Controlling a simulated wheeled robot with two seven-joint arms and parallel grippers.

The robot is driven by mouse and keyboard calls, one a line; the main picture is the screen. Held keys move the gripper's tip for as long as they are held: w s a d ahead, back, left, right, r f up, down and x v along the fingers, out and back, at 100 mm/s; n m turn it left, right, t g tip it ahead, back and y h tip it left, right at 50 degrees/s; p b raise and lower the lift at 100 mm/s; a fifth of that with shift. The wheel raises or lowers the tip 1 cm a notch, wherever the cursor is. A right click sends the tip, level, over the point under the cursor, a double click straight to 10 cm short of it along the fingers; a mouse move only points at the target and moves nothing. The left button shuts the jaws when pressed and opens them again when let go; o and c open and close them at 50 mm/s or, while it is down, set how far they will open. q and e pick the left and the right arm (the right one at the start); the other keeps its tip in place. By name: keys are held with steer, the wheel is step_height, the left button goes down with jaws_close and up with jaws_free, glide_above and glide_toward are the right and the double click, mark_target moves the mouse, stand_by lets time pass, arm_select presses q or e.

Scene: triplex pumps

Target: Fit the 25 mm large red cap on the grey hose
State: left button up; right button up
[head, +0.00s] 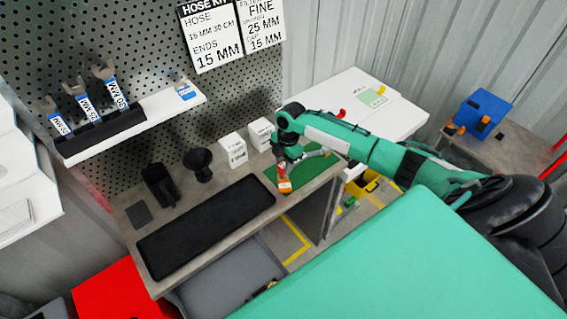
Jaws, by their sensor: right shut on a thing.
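My right gripper (283,172) comes down over the green mat (301,193) at the right end of the workbench. It is shut on a small red-orange piece (285,186) with a pale label, which looks like the red cap. The jaws and arm hide part of it. The grey hose (318,154) shows as a short curved piece by the gripper, over the mat and partly hidden by my arm. I cannot tell whether cap and hose touch. My left gripper is not in view.
Two white boxes (233,150) stand behind the mat. A black tray mat (205,228) covers the bench front, with black stands (198,164) behind it. Labelled wrenches (104,82) stand on the wall shelf (130,124). A white table (372,105) lies to the right.

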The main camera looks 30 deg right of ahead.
steer(key=shift+p, duration=0.35)
stand_by(0.6)
steer(key=shift+f+b, duration=0.85)
steer(key=shift+f, duration=0.65)
steer(key=o, duration=1)
steer(key=r+b, duration=0.1)
steer(key=r, duration=0.3)
steer(key=d+r+b, duration=0.1)
steer(key=r+b, duration=0.1)
steer(key=r, duration=0.3)
steer(key=d+r+b, duration=0.1)
steer(key=r, duration=0.3)
steer(key=shift+w+r, duration=0.1)
steer(key=shift+r, duration=0.25)
steer(key=shift+f, duration=0.1)
